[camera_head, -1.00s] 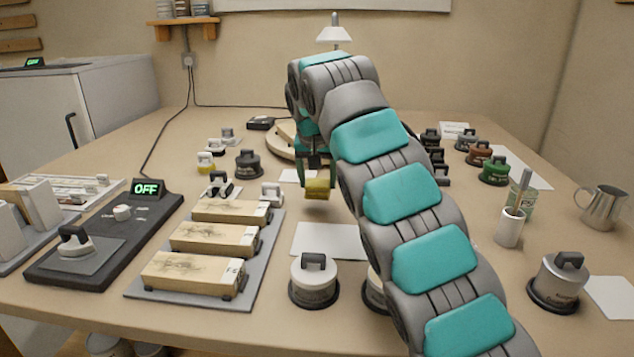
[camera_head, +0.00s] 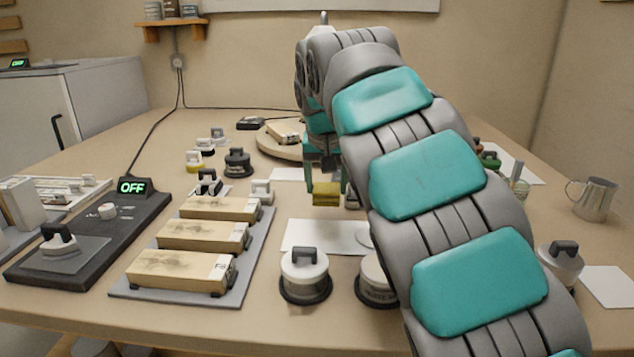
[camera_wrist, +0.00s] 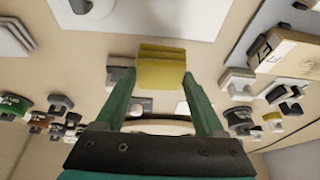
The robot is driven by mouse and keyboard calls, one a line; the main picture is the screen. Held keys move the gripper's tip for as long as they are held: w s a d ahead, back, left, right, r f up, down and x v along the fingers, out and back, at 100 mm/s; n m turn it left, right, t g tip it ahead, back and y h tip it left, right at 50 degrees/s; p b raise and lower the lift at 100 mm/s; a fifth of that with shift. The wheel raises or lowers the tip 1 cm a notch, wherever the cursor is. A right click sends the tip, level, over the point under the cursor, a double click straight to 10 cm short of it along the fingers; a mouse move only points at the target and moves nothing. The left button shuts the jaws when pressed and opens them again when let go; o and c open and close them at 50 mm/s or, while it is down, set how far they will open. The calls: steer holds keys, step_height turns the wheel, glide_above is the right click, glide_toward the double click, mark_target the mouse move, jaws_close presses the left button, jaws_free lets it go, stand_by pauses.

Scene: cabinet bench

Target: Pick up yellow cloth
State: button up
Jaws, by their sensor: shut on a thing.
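The yellow cloth (camera_head: 325,193) is a small folded block, held between the fingertips of my gripper (camera_head: 325,178) above the middle of the bench. In the wrist view the cloth (camera_wrist: 161,67) sits between the two green fingers of my gripper (camera_wrist: 160,80), which are shut on it. The cloth appears raised off the bench surface. My arm hides part of the bench to the right of it.
A white sheet (camera_head: 315,238) lies on the bench in front of the cloth. Three wooden blocks (camera_head: 203,235) rest on a grey tray at left. A handled white pot (camera_head: 304,272) stands at the front. A round wooden board (camera_head: 268,137) is behind. A metal jug (camera_head: 594,197) stands at right.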

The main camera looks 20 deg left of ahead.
steer(key=s+d, duration=0.3)
steer(key=d, duration=0.1)
steer(key=s+d+b, duration=0.1)
steer(key=s+d, duration=0.1)
steer(key=shift+s+d+r, duration=0.35)
steer(key=shift+d+r, duration=0.05)
steer(key=o, duration=0.8)
steer(key=c, duration=0.6)
steer(key=shift+c, duration=0.2)
